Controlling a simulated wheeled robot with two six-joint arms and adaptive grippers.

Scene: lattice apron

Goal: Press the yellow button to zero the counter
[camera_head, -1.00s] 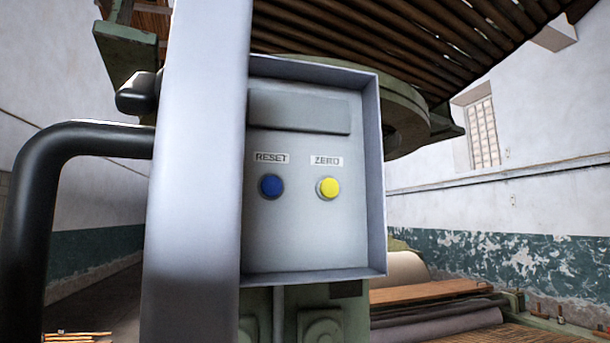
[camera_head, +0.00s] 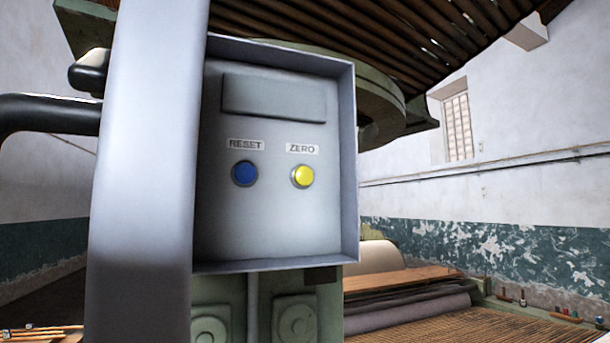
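The yellow button (camera_head: 303,176) sits on the right of a grey control panel (camera_head: 270,225), under a label reading ZERO (camera_head: 302,149). A blue button (camera_head: 245,173) is to its left, under a label reading RESET. Both buttons are uncovered and nothing touches them. A blank dark grey strip (camera_head: 273,98) lies above the labels; no digits show on it. The panel is recessed in a grey box with a raised rim. Neither of my grippers is in view.
A broad grey upright post (camera_head: 148,170) stands along the panel's left side, with a black bent pipe (camera_head: 45,115) beyond it. Dark wooden slats (camera_head: 390,40) hang overhead. Rolled cloth and a loom bed (camera_head: 415,310) lie at lower right. The space before the panel looks clear.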

